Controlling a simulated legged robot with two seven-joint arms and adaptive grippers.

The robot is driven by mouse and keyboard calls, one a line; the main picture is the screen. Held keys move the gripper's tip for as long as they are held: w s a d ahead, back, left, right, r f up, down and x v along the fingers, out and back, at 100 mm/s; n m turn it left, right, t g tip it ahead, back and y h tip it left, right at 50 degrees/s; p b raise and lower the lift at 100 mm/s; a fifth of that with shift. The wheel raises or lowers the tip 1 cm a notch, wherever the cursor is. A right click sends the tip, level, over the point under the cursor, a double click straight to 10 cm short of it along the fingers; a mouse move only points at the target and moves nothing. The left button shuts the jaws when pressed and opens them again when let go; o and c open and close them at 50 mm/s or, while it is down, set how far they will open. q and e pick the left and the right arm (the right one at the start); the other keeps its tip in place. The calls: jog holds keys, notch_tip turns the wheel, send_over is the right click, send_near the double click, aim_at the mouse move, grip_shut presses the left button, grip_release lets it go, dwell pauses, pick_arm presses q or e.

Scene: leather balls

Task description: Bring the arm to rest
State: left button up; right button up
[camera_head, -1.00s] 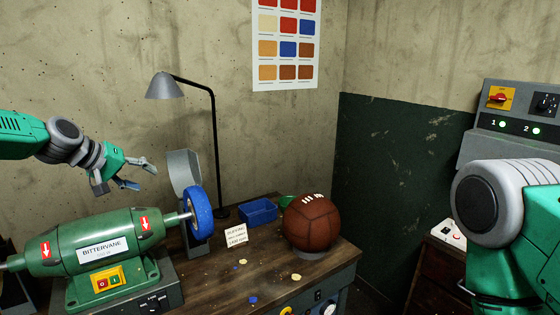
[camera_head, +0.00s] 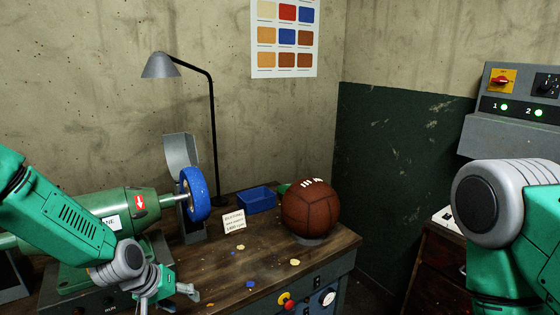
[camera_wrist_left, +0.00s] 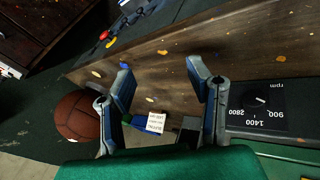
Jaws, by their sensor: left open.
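My left arm comes in from the left in the head view and bends down in front of the green buffing machine (camera_head: 95,205). Its gripper (camera_head: 170,298) is low at the front left of the workbench (camera_head: 270,270), partly cut off by the bottom edge. In the left wrist view the gripper's two fingers (camera_wrist_left: 160,82) are spread wide with nothing between them; the bench lies beyond. Of my right arm only a large joint and green links show at the right; its gripper is out of view.
A brown leather ball (camera_head: 310,208) sits on a low support at the bench's right end. A blue wheel (camera_head: 195,194), a blue tray (camera_head: 256,199), a small card (camera_head: 234,222) and a desk lamp (camera_head: 213,120) are nearby. A control box (camera_head: 515,110) is at right.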

pick_arm(q)
jog(key=s+d+f+m+g+y+b, duration=0.1)
jog(key=s+f+b, duration=0.1)
jog(key=s+f, duration=0.75)
jog(key=s+d+f+m+g+y+b, duration=0.1)
jog(key=s+f+g+b, duration=0.15)
jog(key=s+f, duration=0.7)
jog(key=s+a+y+b, duration=0.1)
jog(key=s+a, duration=0.2)
jog(key=s, duration=0.5)
jog(key=s+a+f+m+y+b, duration=0.1)
jog(key=s+a+b, duration=0.1)
jog(key=s, duration=0.7)
jog(key=shift+s+a+f+m, duration=0.2)
jog(key=shift+a+m, duration=0.1)
jog(key=shift+a, duration=0.2)
pick_arm(e)
notch_tip(320, 180, down, 9)
jog(key=shift+d, duration=0.35)
